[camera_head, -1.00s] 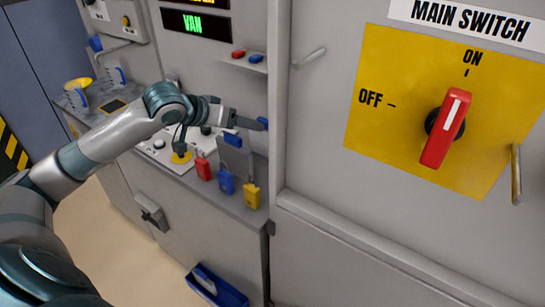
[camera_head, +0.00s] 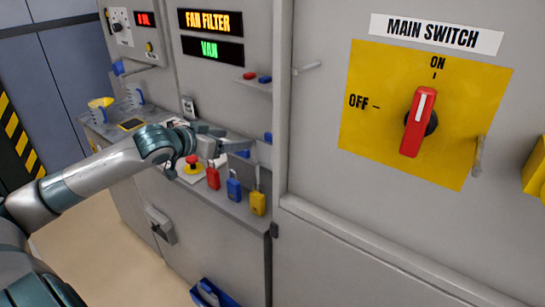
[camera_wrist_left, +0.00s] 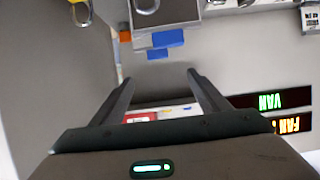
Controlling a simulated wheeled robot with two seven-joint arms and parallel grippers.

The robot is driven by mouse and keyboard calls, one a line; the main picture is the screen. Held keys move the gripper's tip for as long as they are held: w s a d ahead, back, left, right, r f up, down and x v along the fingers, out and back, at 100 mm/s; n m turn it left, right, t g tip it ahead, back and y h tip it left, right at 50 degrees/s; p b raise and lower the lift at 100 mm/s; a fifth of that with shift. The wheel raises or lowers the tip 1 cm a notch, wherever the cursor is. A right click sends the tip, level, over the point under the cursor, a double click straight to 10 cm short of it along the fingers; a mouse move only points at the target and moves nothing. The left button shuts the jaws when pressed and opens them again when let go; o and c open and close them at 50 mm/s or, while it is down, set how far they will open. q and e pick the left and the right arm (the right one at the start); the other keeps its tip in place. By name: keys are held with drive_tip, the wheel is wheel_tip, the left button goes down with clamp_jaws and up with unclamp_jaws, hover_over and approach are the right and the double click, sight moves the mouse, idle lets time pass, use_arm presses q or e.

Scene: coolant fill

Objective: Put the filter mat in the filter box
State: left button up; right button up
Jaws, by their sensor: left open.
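My left gripper (camera_head: 240,147) is open and empty in front of the cabinet wall, above the ledge with the padlocks. In the left wrist view its two fingers (camera_wrist_left: 158,82) are spread, with no object held. A grey box-like part (camera_wrist_left: 165,14) with blue tabs (camera_wrist_left: 168,38) lies beyond the fingertips, apart from them. In the head view a grey panel (camera_head: 240,170) stands under the gripper, partly hidden by it. I cannot tell whether this is the filter box. I cannot make out the filter mat for certain. My right gripper is not in view.
Red (camera_head: 213,177), blue (camera_head: 234,189) and yellow (camera_head: 258,203) padlocks line the ledge. A small shelf (camera_head: 258,86) juts out above the gripper. A red emergency button (camera_head: 192,163) sits left. The main switch (camera_head: 418,122) is right. A blue tray (camera_head: 212,292) is low down.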

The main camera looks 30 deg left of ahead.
use_arm(q)
drive_tip(key=p, duration=0.5)
approach(270, 137)
drive_tip(key=w, duration=0.2)
drive_tip(key=shift+w+f, duration=0.45)
drive_tip(key=shift+f, duration=0.05)
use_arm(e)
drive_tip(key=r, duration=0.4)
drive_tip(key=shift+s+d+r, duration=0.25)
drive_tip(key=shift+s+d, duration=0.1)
use_arm(q)
drive_tip(key=shift+w+d+f+p, duration=0.15)
drive_tip(key=shift+w+p, duration=0.2)
drive_tip(key=shift+w, duration=0.2)
drive_tip(key=p+x, duration=0.1)
drive_tip(key=x, duration=0.2)
drive_tip(key=shift+s+d, duration=0.1)
drive_tip(key=shift+d, duration=0.05)
drive_tip(key=shift+w+f+p, duration=0.35)
drive_tip(key=shift+w, duration=0.15)
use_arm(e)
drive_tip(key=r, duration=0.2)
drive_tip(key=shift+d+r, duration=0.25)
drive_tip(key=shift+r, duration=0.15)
